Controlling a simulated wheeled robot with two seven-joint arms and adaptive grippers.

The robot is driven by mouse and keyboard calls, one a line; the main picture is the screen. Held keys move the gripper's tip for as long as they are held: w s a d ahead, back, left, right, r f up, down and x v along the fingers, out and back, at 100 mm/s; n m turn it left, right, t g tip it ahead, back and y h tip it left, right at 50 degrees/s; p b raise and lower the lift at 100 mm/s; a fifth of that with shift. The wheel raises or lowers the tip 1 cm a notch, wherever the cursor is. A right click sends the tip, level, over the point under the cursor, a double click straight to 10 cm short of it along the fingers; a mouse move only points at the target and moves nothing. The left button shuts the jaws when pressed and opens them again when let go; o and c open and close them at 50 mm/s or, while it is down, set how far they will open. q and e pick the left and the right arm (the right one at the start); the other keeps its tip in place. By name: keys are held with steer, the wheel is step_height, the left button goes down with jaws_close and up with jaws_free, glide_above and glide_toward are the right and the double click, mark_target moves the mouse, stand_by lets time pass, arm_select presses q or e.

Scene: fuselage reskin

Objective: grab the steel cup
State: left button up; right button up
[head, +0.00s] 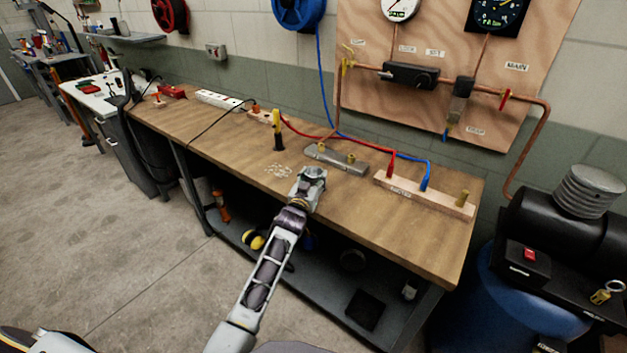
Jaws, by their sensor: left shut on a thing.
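My left gripper (312,181) is over the wooden bench top, near its front edge, at the middle of the head view. It is shut on a small grey metallic thing, which I take for the steel cup (314,172). The gripper hides most of it, and its full shape cannot be made out. I cannot tell whether it touches the bench or is held just above it. My right gripper is out of view.
On the bench (405,233), small pale bits (278,170) lie left of the gripper. A yellow-and-black tool (277,130) stands behind them. A grey metal block (336,159) and a wooden block with plugs (424,195) lie behind and right. Red and blue hoses cross the back.

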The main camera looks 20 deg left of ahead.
arm_select(q)
steer(key=shift+r, duration=0.75)
step_height(320, 180, up, 8)
steer(key=shift+r+p, duration=0.15)
steer(key=shift+p, duration=0.3)
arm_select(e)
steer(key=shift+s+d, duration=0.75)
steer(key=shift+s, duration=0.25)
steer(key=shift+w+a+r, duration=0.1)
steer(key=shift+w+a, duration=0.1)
